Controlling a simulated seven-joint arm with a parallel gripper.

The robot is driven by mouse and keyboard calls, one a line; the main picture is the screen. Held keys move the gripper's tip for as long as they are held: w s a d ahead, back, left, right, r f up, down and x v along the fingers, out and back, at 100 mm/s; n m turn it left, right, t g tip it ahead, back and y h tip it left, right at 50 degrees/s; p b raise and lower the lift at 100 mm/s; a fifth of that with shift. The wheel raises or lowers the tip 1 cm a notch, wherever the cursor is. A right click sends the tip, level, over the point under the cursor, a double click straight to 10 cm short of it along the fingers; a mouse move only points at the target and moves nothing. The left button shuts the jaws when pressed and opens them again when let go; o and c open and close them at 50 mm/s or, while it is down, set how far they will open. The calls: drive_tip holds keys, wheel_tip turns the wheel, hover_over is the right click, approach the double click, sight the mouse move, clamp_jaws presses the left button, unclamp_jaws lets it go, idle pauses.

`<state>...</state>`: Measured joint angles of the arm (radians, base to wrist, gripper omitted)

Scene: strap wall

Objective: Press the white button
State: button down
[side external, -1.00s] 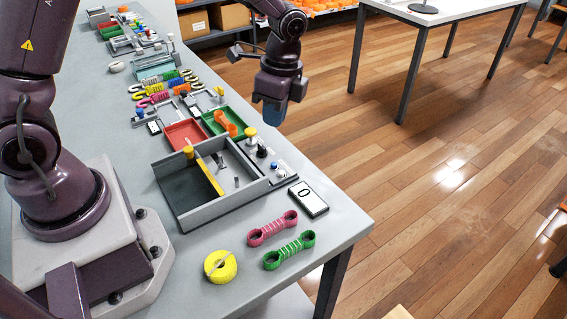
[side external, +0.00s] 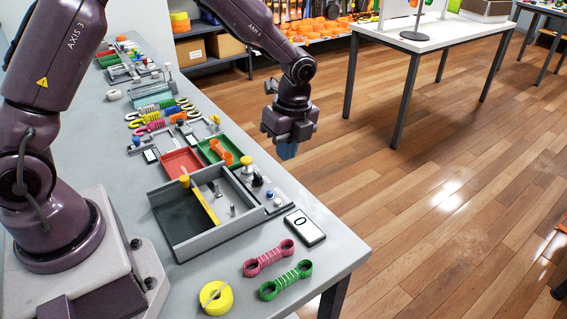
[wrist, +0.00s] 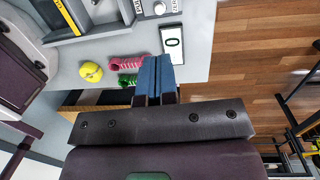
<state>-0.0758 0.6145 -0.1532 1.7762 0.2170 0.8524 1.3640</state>
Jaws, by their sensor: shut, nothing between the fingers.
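A small control panel (side external: 262,187) runs along the right side of the grey box on the bench. It carries a yellow knob (side external: 246,160), a black knob (side external: 257,180), a blue button (side external: 270,194) and a small pale button (side external: 278,202), likely the white one. In the wrist view a pale round button (wrist: 159,8) shows at the top edge. My gripper (side external: 287,151) has blue fingers held together, empty, in the air near the bench's right edge. In the wrist view the fingers (wrist: 158,78) point towards the straps and display, touching neither.
A display reading 0 (side external: 305,228) lies beside the panel. Pink (side external: 268,258) and green (side external: 286,280) straps and a yellow roll (side external: 216,297) lie in front of the grey box (side external: 196,228). Red (side external: 181,162) and green (side external: 216,149) trays stand behind it.

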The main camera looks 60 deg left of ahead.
sight(277, 201)
drive_tip(key=f, duration=0.8)
drive_tip(key=s+a+f, duration=0.1)
drive_tip(key=f, duration=0.3)
drive_tip(key=shift+f, duration=0.2)
drive_tip(key=shift+f, duration=0.95)
drive_tip(key=shift+s+a, duration=0.1)
drive_tip(key=shift+s, duration=0.05)
drive_tip(key=shift+f, duration=0.1)
wheel_tip(277, 201, up, 15)
drive_tip(key=w+d, duration=0.1)
drive_tip(key=w, duration=0.1)
drive_tip(key=shift+d, duration=0.15)
drive_tip(key=shift+f, duration=0.15)
